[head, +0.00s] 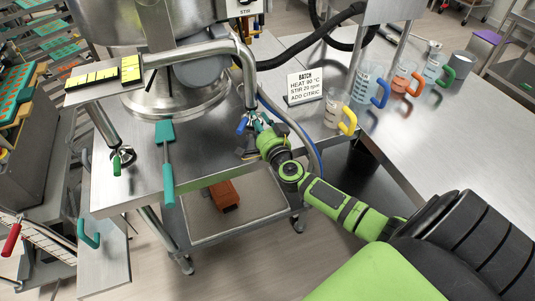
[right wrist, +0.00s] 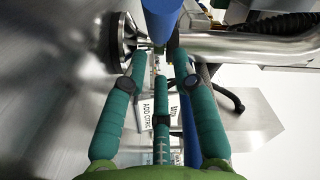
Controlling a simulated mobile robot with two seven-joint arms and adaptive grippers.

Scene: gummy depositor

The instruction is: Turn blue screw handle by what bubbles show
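The blue screw handle (head: 242,125) sits on a metal fitting at the end of the bent steel pipe, near the bench's rear edge. In the right wrist view the blue handle (right wrist: 161,18) comes down from the top, close before the fingertips. My right gripper (head: 258,122) is beside it; its teal fingers (right wrist: 159,58) are spread, and I see no firm closure on the handle. Whether a finger touches it is unclear. The steel kettle (head: 150,32) is cut off at the top; no bubbles are visible. My left gripper is not in view.
A batch sign (head: 304,87) stands behind the gripper. Jugs with yellow (head: 348,121), blue, orange and green handles stand at right. A teal spatula (head: 167,165) lies across the bench's front edge. A green-handled valve (head: 117,163) is at left. A dark hose runs behind.

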